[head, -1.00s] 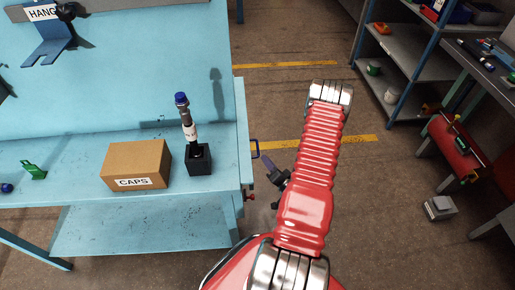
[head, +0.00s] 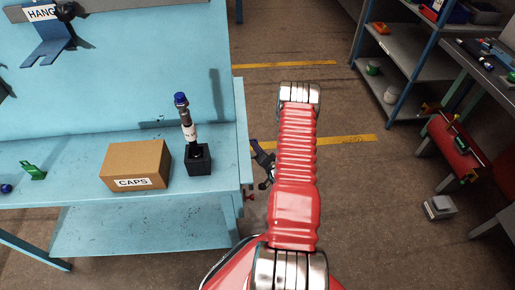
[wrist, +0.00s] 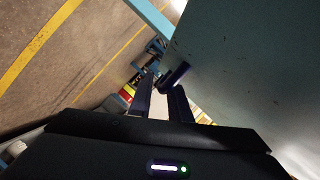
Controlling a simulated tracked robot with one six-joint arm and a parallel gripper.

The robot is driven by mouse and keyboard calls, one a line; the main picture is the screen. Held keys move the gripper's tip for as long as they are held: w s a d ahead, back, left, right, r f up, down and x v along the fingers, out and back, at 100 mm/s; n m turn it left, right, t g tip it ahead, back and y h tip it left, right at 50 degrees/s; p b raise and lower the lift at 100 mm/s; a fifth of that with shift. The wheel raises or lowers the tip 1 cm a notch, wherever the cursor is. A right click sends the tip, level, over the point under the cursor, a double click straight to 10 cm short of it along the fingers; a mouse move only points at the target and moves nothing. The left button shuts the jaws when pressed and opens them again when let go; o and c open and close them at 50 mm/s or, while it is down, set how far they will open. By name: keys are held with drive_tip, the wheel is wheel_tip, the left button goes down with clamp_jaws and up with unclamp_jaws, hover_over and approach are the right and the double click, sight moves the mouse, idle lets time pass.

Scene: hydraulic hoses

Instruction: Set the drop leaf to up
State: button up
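The light-blue bench (head: 70,205) stands at the left, and its right end is near my gripper. The drop leaf is hard to make out in the head view. A broad grey-blue panel (wrist: 240,60) fills the right of the wrist view and may be the leaf. A dark blue handle bar (wrist: 178,73) stands out from this panel. My gripper (head: 258,150) is beside the bench's right end, partly hidden by my arm. In the wrist view its two fingers (wrist: 160,85) are apart, with the bar at their tips. I cannot tell whether they touch it.
A cardboard CAPS box (head: 136,163) and a black stand (head: 198,160) holding a hose piece are on the bench near its right end. Shelving (head: 400,60) and a red roller (head: 455,150) stand at the right. The floor between is open.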

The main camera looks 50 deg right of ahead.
drive_tip(key=shift+c, duration=0.4)
clamp_jaws()
drive_tip(key=shift+s, duration=0.1)
drive_tip(key=s+d+r+n+g+h, duration=0.25)
drive_tip(key=s+d+r+n, duration=0.25)
drive_tip(key=s+d+r, duration=0.5)
drive_tip(key=s+d+r+n+g+h, duration=0.1)
drive_tip(key=d+r+n, duration=0.1)
drive_tip(key=r, duration=0.6)
drive_tip(key=s+d+r+n+g+h, duration=0.1)
drive_tip(key=r+n, duration=0.3)
drive_tip(key=r, duration=0.5)
drive_tip(key=shift+d+g+h, duration=0.35)
drive_tip(key=shift+d+g, duration=0.2)
drive_tip(key=shift+d, duration=0.25)
